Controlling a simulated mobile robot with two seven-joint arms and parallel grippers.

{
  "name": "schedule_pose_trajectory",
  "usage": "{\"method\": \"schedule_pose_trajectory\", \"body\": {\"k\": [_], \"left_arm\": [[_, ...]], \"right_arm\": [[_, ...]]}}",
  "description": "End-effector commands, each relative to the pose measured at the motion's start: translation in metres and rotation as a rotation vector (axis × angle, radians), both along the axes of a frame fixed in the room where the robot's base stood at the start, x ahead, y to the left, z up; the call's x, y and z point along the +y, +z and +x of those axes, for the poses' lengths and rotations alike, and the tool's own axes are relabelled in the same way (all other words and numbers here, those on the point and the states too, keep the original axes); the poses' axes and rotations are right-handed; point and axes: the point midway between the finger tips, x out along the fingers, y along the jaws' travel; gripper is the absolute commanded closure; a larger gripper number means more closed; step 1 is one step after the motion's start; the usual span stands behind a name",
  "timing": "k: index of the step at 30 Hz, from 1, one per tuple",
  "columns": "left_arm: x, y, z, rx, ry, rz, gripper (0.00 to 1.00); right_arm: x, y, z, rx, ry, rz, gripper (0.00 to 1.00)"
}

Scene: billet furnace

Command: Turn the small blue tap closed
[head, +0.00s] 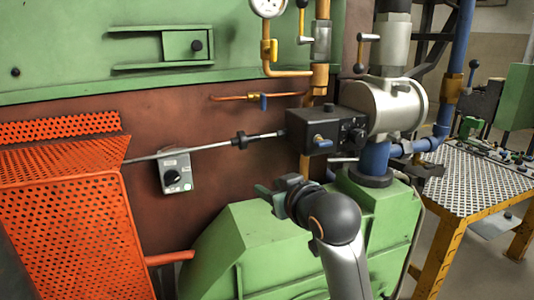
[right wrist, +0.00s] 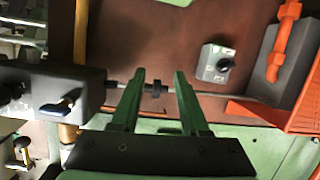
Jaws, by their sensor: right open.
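A small blue tap (head: 263,102) sits on a thin copper pipe against the brown wall in the head view, its handle hanging down. Another blue-handled tap (head: 322,141) is on the front of a dark box; it also shows at the left of the right wrist view (right wrist: 62,103). I cannot tell for certain which is the task's tap. My right gripper (head: 266,194) is low, in front of the green housing, below and left of the dark box, touching neither tap. My left gripper is not in view.
A thin rod (head: 190,150) runs from the dark box (head: 300,128) to an orange perforated guard (head: 70,230). A grey switch box (head: 176,172) hangs below it. Pipes, a gauge (head: 268,6) and a silver cylinder (head: 385,105) crowd the area above. A yellow-framed table (head: 480,195) stands right.

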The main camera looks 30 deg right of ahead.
Motion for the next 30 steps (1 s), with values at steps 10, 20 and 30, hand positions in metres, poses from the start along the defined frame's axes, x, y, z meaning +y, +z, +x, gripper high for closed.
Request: {"method": "schedule_pose_trajectory", "body": {"k": [10,20,30], "left_arm": [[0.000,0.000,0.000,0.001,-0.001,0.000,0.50],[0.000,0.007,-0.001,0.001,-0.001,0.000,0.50],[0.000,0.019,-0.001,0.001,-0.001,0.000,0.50]], "right_arm": [[-0.033,0.139,-0.006,-0.303,-0.062,0.035,0.55],[-0.043,0.147,0.028,-0.314,-0.064,0.041,0.55],[-0.058,0.146,0.089,-0.314,-0.065,0.039,0.55]]}}
